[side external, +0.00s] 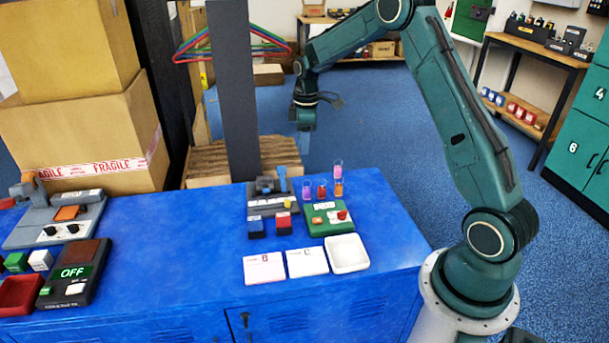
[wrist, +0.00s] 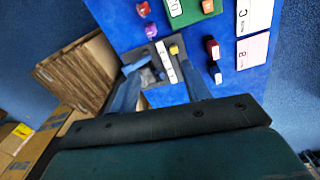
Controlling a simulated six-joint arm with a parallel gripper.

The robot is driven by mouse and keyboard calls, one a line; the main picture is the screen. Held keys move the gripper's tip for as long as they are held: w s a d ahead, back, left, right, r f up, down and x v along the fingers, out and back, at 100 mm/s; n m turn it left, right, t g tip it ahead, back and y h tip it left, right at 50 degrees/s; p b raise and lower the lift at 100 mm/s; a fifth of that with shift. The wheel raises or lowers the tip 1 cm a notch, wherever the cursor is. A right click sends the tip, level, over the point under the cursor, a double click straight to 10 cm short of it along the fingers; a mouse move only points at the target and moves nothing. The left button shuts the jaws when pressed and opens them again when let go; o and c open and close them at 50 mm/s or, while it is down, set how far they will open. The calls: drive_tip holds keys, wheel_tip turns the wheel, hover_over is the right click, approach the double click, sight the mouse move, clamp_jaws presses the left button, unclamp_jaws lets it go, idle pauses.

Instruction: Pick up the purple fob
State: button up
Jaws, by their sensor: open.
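A small purple piece, which I take for the purple fob (side external: 307,194), stands in a clear tube at the back of the blue bench, between the grey rack and the green box. It also shows as a purple blob (wrist: 151,31) in the wrist view, ahead of the fingers. My gripper (side external: 304,143) hangs pointing down beyond the bench's back edge, above and apart from the purple piece. In the wrist view its two blue fingers (wrist: 160,92) are spread, with nothing seen held between them.
Tubes with red (side external: 321,191) and orange (side external: 339,188) contents stand close to the right. The green box (side external: 328,219) and grey rack (side external: 272,197) flank the front. A dark post (side external: 235,90) rises at the left.

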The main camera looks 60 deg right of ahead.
drive_tip(key=n, duration=0.1)
hover_over(308, 188)
wheel_tip(308, 188, down, 6)
drive_tip(key=f, duration=0.1)
drive_tip(key=shift+w+d+r+g, duration=0.15)
drive_tip(key=shift+r+g, duration=0.1)
drive_tip(key=shift+g, duration=0.05)
drive_tip(key=shift+f, duration=0.1)
drive_tip(key=shift+f, duration=4.2)
drive_tip(key=shift+f, duration=2.6)
